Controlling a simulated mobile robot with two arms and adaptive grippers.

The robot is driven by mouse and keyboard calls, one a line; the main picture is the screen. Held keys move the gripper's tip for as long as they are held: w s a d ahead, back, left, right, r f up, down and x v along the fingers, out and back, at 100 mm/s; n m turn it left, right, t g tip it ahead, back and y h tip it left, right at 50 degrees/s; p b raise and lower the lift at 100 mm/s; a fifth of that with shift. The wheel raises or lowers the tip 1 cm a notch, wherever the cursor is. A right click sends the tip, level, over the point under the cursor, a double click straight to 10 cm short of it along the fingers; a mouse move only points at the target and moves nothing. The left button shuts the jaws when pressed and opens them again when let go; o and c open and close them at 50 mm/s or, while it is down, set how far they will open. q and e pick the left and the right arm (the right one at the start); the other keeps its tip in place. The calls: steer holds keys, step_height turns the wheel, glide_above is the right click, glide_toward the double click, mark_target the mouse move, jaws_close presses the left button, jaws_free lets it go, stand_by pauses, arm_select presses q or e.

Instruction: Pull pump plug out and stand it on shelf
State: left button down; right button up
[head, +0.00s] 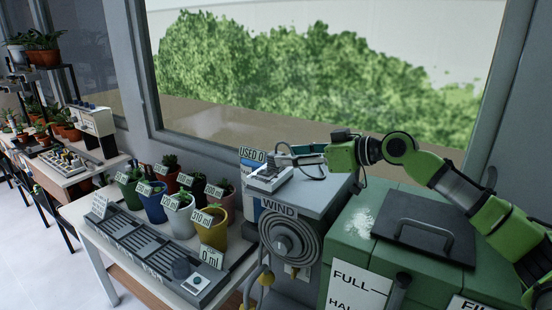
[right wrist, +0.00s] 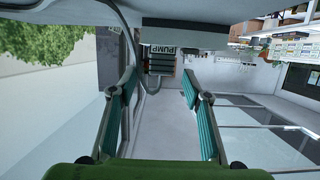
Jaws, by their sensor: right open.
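My right gripper (head: 297,154) reaches in from the right above the grey cabinet in the head view. It is open in the right wrist view (right wrist: 160,95), with teal pads on both fingers and nothing between them. A dark ribbed block with a PUMP label (right wrist: 161,60), apparently the pump plug, lies beyond the fingertips, nearer the left one. A grey cable (right wrist: 134,50) curves beside it. In the head view a small grey unit (head: 268,180) sits on the cabinet just below the gripper; I cannot make out the plug there. My left gripper is not in view.
Several labelled pots, such as a yellow one (head: 212,228), stand on a white table (head: 110,244) at the left. A WIND hose reel (head: 283,243) is on the cabinet front. A green bin with a dark lid (head: 425,222) stands under my right arm. A window is behind.

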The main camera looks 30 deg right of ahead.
mark_target(276, 154)
steer(key=shift+w+a+r+p, duration=0.15)
steer(key=shift+w+p, duration=0.05)
steer(key=shift+p, duration=0.1)
steer(key=p+x, duration=0.2)
steer(key=x, duration=0.2)
steer(key=shift+w+a+p, duration=0.1)
steer(key=shift+w+p, duration=0.05)
steer(key=shift+p, duration=0.2)
steer(key=shift+w+a+f, duration=0.15)
steer(key=shift+f, duration=0.05)
steer(key=c, duration=1.2)
